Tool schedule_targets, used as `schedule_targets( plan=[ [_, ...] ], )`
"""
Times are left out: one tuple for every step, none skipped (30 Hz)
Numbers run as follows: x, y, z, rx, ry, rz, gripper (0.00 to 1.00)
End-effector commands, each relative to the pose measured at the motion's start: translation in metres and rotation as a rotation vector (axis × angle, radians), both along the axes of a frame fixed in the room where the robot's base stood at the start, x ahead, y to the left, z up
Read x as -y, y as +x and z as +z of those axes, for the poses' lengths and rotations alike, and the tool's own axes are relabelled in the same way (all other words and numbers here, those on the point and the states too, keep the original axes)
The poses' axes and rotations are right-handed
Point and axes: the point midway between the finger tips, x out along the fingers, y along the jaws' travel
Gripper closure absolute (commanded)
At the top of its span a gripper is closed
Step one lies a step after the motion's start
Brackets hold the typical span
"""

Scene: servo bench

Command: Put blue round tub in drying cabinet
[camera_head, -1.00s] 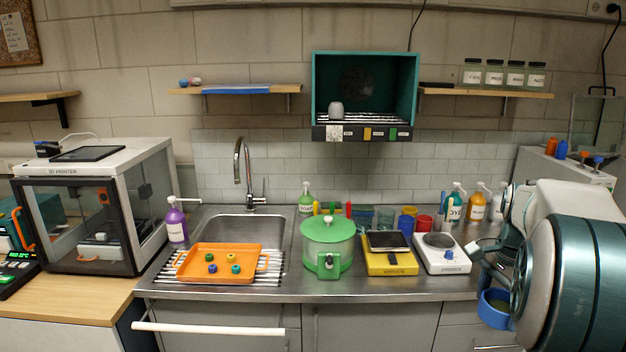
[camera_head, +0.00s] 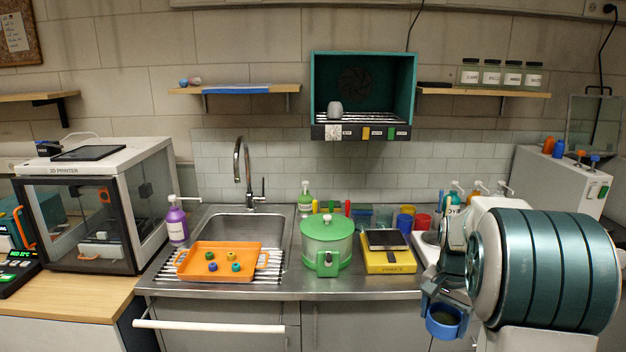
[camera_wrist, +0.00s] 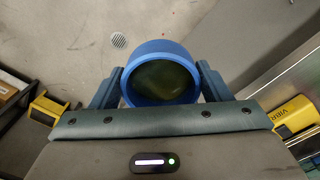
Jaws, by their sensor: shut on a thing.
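The blue round tub (camera_head: 445,322) hangs in my gripper (camera_head: 436,302) in front of the counter's right part, low near the counter edge. In the wrist view the tub (camera_wrist: 160,48) sits between the two fingers of my gripper (camera_wrist: 160,80), one on each side; its inside looks dark olive. The drying cabinet (camera_head: 364,57) is the teal open-fronted box on the wall, upper middle. It has a slatted rack (camera_head: 375,117) inside, and a grey cup-like item (camera_head: 335,109) stands at the rack's left. The rack's middle and right look clear.
Below the cabinet stand a green lidded pot (camera_head: 327,240) and a yellow scale (camera_head: 388,260). Wall shelves flank the cabinet, the right one (camera_head: 485,92) carrying several jars. An orange tray (camera_head: 220,262) lies by the sink. My arm hides part of the counter's right.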

Motion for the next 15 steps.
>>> schedule_targets(
  plan=[
    [-0.011,0.004,-0.013,-0.007,0.002,0.064,0.59],
    [-0.018,0.007,-0.02,-0.007,0.001,0.108,0.59],
    [-0.027,0.011,-0.03,-0.008,0.002,0.166,0.59],
    [-0.036,0.014,-0.038,-0.01,0.003,0.219,0.59],
    [-0.043,0.016,-0.047,-0.01,0.003,0.268,0.59],
    [-0.055,0.019,-0.059,-0.011,0.005,0.341,0.59],
    [-0.064,0.021,-0.067,-0.013,0.006,0.393,0.59],
    [-0.072,0.022,-0.076,-0.012,0.007,0.445,0.59],
    [-0.083,0.024,-0.086,-0.012,0.009,0.51,0.59],
    [-0.09,0.025,-0.093,-0.011,0.01,0.554,0.59],
    [-0.097,0.025,-0.1,-0.011,0.012,0.595,0.59],
    [-0.105,0.026,-0.107,-0.009,0.014,0.645,0.59],
    [-0.111,0.026,-0.112,-0.009,0.016,0.676,0.59],
    [-0.116,0.026,-0.116,-0.007,0.017,0.706,0.59],
    [-0.121,0.026,-0.122,-0.007,0.019,0.739,0.59]
  ],
)
